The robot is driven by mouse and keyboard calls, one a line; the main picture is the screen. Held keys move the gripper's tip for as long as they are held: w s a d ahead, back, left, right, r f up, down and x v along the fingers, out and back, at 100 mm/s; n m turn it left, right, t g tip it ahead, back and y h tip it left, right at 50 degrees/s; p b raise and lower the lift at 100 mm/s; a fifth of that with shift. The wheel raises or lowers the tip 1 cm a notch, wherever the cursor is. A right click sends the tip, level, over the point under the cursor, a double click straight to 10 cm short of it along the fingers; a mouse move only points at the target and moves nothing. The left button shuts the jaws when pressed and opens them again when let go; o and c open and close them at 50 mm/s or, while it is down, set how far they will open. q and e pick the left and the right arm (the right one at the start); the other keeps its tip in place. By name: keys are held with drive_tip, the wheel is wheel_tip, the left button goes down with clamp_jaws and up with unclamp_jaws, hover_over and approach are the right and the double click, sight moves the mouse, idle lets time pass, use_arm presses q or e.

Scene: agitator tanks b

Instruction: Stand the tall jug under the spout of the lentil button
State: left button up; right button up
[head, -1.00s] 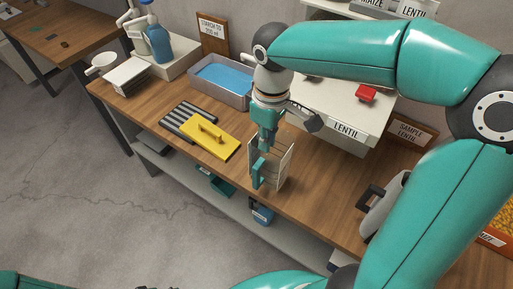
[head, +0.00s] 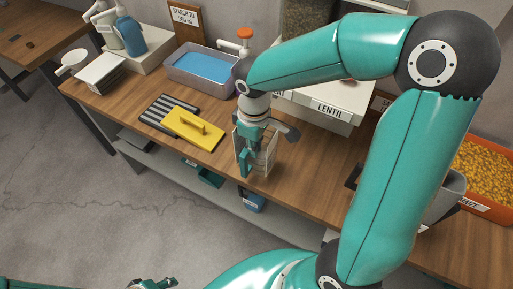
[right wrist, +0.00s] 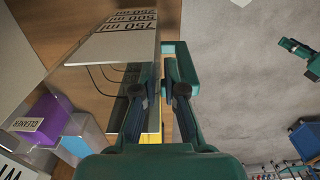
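The tall jug (head: 268,152) is a clear, straight-sided vessel near the table's front edge, below and left of the LENTIL sign (head: 333,111). Its printed wall (right wrist: 122,42) and squared teal handle (right wrist: 193,65) show in the right wrist view. My right gripper (head: 249,146) is at the handle side; its fingers (right wrist: 158,68) lie close together beside the handle, and their contact with it is unclear. The lentil spout and button are not visible, with my right arm across that area. Part of my left gripper (head: 153,284) shows at the bottom edge.
A yellow float (head: 194,128) lies by a dark ribbed rack (head: 158,113). Behind are a tray of blue liquid (head: 201,68) and a blue bottle (head: 130,36). An orange bin of yellow grain (head: 485,172) is at right. A shelf runs below the table.

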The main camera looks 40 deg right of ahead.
wheel_tip(320, 180, down, 5)
drive_tip(key=shift+r, duration=0.1)
clamp_jaws()
idle(0.5)
